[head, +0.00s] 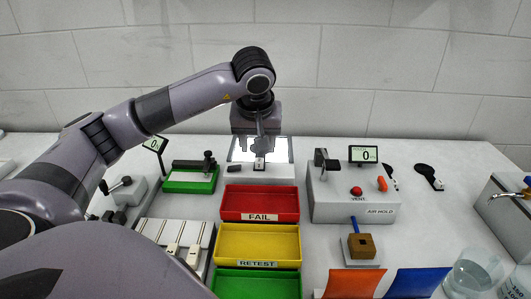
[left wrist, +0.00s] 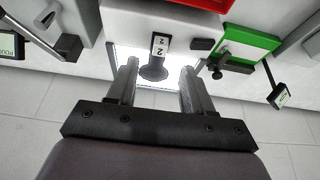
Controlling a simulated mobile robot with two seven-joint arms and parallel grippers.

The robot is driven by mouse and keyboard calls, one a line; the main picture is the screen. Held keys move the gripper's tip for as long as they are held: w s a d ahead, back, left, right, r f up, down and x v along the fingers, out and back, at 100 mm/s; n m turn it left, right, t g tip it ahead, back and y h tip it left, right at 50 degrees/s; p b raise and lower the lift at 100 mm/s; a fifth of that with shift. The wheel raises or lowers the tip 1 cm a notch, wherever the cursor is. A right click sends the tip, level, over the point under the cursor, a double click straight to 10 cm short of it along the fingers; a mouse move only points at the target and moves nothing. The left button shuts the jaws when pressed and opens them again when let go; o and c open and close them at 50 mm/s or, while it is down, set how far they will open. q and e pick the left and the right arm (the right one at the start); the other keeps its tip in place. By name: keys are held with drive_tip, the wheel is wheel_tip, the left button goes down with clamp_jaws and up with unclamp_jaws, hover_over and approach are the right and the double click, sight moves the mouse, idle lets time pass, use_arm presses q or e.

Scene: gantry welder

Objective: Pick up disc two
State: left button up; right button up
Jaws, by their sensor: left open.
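Disc two is a dark round disc (left wrist: 153,72) with a white tag marked 2 (left wrist: 158,45). It is on a bright lit panel (head: 283,150) at the back of the table. In the head view its tag (head: 259,163) shows at the panel's front edge, and my gripper hides most of the disc. My left gripper (head: 262,143) points down over the panel. In the left wrist view its fingers (left wrist: 158,68) are apart, one to each side of the disc, with a gap visible; I cannot tell their exact height above it. My right gripper is not in view.
Red FAIL (head: 260,187), yellow RETEST (head: 258,228) and green (head: 256,272) trays run toward me. A green-based fixture (head: 190,185) stands left of the panel. Two dark tagged discs (head: 425,171) lie farther right.

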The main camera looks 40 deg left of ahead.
sight(259, 159)
use_arm(q)
drive_tip(key=x, duration=0.5)
drive_tip(key=shift+w+a+f+p, duration=0.1)
drive_tip(key=shift+f+p, duration=0.25)
drive_tip(key=shift+f, duration=0.05)
clamp_jaws()
drive_tip(key=shift+r, duration=0.1)
wheel_tip(259, 159, up, 20)
drive_tip(key=p, duration=0.2)
